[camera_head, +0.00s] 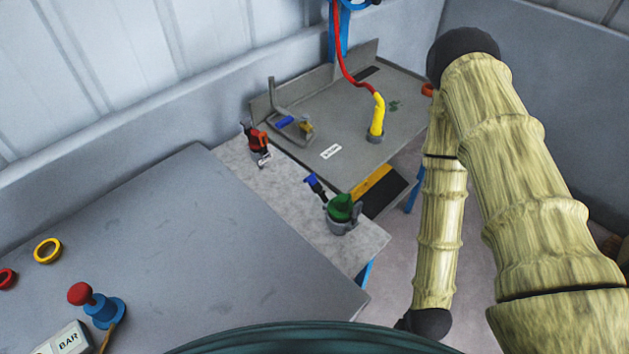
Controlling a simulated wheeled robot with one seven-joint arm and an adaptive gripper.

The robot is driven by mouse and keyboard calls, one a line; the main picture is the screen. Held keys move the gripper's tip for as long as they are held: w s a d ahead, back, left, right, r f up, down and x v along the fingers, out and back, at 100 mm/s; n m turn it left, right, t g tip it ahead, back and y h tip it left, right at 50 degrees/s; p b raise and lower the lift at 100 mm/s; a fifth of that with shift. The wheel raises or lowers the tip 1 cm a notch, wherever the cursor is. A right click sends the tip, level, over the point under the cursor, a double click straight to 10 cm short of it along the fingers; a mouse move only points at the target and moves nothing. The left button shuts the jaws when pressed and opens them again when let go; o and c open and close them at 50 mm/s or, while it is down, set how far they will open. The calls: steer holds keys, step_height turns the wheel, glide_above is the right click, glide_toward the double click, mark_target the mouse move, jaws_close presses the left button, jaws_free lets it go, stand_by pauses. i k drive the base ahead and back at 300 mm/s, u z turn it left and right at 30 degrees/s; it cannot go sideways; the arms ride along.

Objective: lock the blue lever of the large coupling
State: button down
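A coupling with a green top and a grey body (340,214) stands on the pale speckled worktop, near its right end. It looks larger than the red-orange fitting (257,146) farther back on the same worktop. A blue lever (312,181) sticks up and to the left beside the green coupling, tilted, with a dark lower part. Whether the lever is locked cannot be told at this size. My arm fills the right side, well apart from the coupling. My gripper is not in view.
A grey bench (372,86) behind holds a bent grey handle piece with a blue part (285,122) and a yellow fitting (376,118) on a red hose. At front left are a red-knobbed blue fitting (104,309), a yellow ring (47,250) and a BAR box (62,342). The grey surface's middle is clear.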

mark_target(316, 186)
steer(key=k, duration=1.65)
steer(key=z, duration=1.7)
steer(key=i, duration=0.9)
steer(key=u, duration=2.55)
